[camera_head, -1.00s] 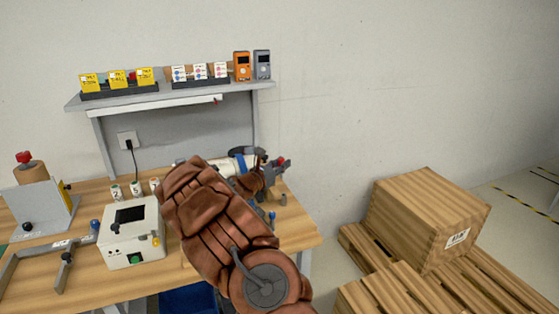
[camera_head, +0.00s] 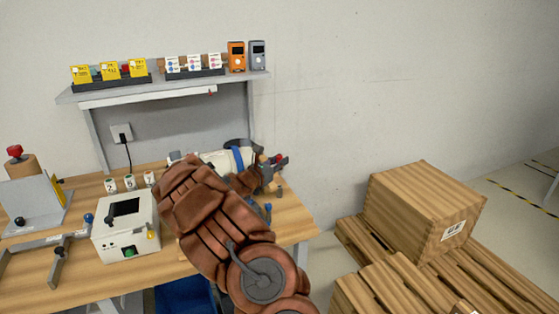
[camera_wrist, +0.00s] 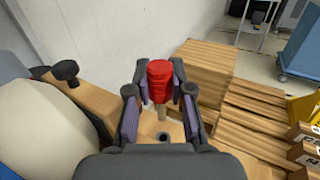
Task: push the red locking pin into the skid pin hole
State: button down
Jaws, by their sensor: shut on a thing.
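My gripper (camera_head: 277,165) is held out over the right end of the wooden workbench. In the wrist view my gripper (camera_wrist: 160,90) is shut on the red locking pin (camera_wrist: 159,82), with one finger on each side. The pin has a ribbed red head and a paler shank (camera_wrist: 161,112) pointing down in the picture. In the head view only a small red part of the pin (camera_head: 278,157) shows between the fingers. I cannot make out the skid pin hole in either view.
The workbench (camera_head: 290,222) holds a white box device (camera_head: 127,226), a grey bracket (camera_head: 30,205) and a red-topped wooden cylinder (camera_head: 20,165). A shelf (camera_head: 165,92) stands behind. A wooden crate (camera_head: 420,210) sits on pallets (camera_head: 385,275) at right, with bare floor beyond.

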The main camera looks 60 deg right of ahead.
aim_at(281, 188)
jog(key=shift+f+b, duration=0.85)
jog(key=shift+f, duration=0.8)
jog(key=shift+f+b, duration=0.9)
jog(key=shift+f, duration=0.05)
dwell(1.2)
jog(key=shift+f, duration=0.15)
jog(key=shift+s+a+f+b, duration=0.15)
jog(key=shift+f+b, duration=0.15)
jog(key=shift+f, duration=0.15)
jog(key=shift+s+f+b, duration=0.1)
jog(key=shift+f+b, duration=0.15)
jog(key=shift+f, duration=0.2)
jog(key=shift+s+f, duration=0.15)
jog(key=shift+s, duration=0.1)
jog(key=shift+w+r, duration=0.35)
jog(key=shift+r, duration=0.35)
jog(key=shift+w+r+p, duration=0.25)
jog(key=shift+p, duration=0.05)
jog(key=shift+w+r+n+t+p, duration=0.1)
jog(key=shift+w+n+t+p, duration=0.05)
jog(key=shift+n+t+p, duration=0.2)
